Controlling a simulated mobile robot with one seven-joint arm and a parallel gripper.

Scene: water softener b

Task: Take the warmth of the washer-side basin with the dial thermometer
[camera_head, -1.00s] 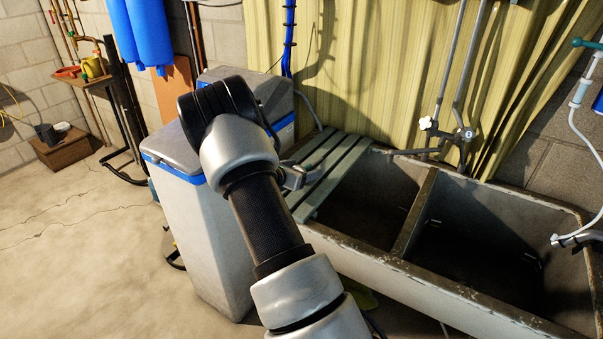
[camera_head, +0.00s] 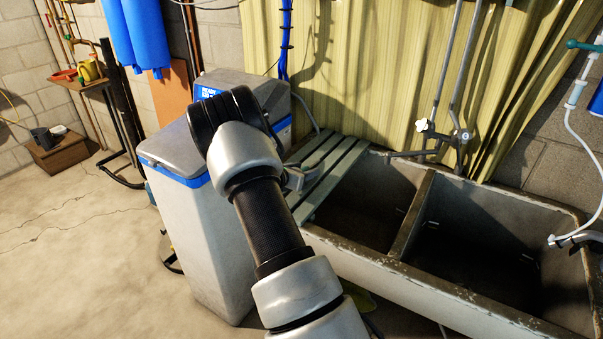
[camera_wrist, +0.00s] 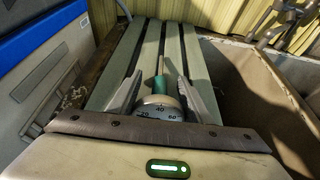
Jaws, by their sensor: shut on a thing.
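My gripper (camera_wrist: 158,92) is shut on the dial thermometer (camera_wrist: 160,108), which has a round white face with numbers and a green part above it. In the wrist view it is over the grey-green slatted board (camera_wrist: 190,62). In the head view my arm hides most of the gripper, and the thermometer cannot be made out. The concrete double sink has a left basin (camera_head: 355,215), partly covered by the slatted board (camera_head: 325,170), and a wider right basin (camera_head: 470,255). No washer is seen, so I cannot tell which basin is the washer-side one.
A grey water softener (camera_head: 195,235) with a blue band stands left of the sink, close to my arm. Taps and pipes (camera_head: 440,135) rise behind the sink's divider. A white hose (camera_head: 585,150) hangs at the right. The floor at left is mostly clear.

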